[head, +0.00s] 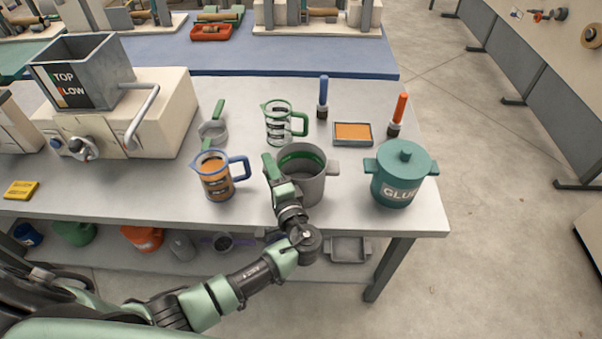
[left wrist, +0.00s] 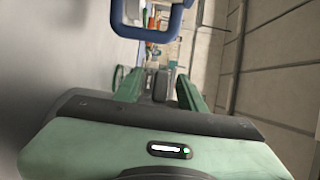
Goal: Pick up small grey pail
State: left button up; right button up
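The small grey pail (head: 313,187) stands upright on the light grey table in the head view. It has a green band inside its rim and a grey side lug on the right. My left gripper (head: 271,167) is at the pail's left side and covers where a left lug might be. In the left wrist view, its two green fingers (left wrist: 160,88) stand apart, with a dark grey shape between them that I cannot make out. I cannot tell whether they touch the pail, which is not clearly seen there. My right gripper is not in view.
A blue-rimmed jug (head: 216,178) stands close left of my gripper; its blue handle (left wrist: 150,32) shows in the left wrist view. A green-handled jug (head: 281,124) is behind the pail. A lidded teal glue pot (head: 401,177) stands right, near the table's edge. An orange-topped tray (head: 352,133) is behind.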

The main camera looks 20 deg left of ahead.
pick_arm(q)
grip_shut()
jog(key=shift+r, duration=0.1)
